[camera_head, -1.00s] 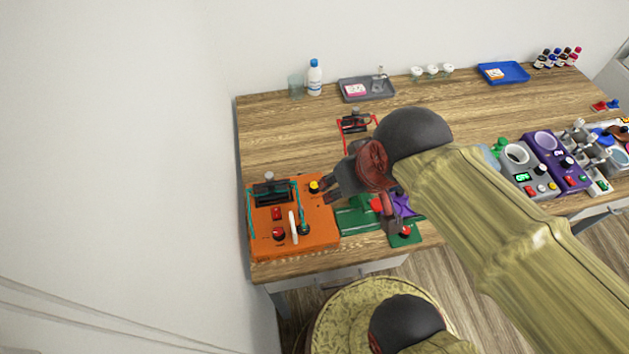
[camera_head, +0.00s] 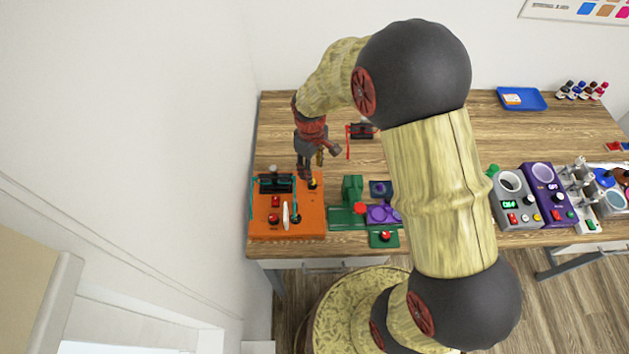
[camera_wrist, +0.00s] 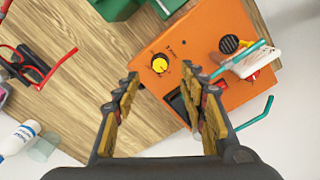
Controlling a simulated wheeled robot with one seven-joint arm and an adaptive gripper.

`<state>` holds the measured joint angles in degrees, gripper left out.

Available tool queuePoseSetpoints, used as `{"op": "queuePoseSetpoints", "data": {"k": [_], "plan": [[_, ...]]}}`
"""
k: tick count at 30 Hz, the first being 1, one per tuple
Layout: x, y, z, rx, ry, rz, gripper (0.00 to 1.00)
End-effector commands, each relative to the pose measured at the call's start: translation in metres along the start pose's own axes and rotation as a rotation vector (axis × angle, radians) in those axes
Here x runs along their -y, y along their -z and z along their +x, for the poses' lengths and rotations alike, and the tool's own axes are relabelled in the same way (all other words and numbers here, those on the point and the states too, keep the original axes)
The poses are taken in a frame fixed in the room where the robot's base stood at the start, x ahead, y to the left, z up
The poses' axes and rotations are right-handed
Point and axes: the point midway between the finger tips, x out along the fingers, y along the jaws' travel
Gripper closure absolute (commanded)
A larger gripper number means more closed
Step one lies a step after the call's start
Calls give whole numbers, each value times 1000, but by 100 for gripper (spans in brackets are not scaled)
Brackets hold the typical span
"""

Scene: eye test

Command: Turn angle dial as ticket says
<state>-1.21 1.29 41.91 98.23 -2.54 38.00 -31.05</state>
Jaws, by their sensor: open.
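The orange box (camera_head: 262,222) stands at the table's left front. The dial also shows in the head view (camera_head: 313,184), just below my fingers. My gripper (camera_wrist: 163,78) is open and empty, pointing down over the box. In the wrist view the dial appears between and slightly beyond the fingertips, with no visible contact. A pale upright plate (camera_wrist: 246,60) stands on the box; I cannot tell whether it is the ticket.
A green device (camera_head: 352,191), a purple device (camera_head: 384,214) and a small green button box (camera_head: 384,239) stand right of the orange box. Red-framed eyewear (camera_head: 361,131) lies behind. A blue tray (camera_head: 538,99) holds a card. My arm hides the table's middle.

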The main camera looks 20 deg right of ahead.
Motion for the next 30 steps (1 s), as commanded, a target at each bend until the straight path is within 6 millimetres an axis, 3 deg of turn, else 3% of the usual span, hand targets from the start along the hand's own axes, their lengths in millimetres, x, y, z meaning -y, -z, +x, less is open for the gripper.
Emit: {"op": "queuePoseSetpoints", "data": {"k": [7,21,30], "plan": [[0,1,10,-6,-4,-72,58],[-1,1,72,-8,-6,-70,58],[-1,2,78,-8,-6,-69,58]]}}
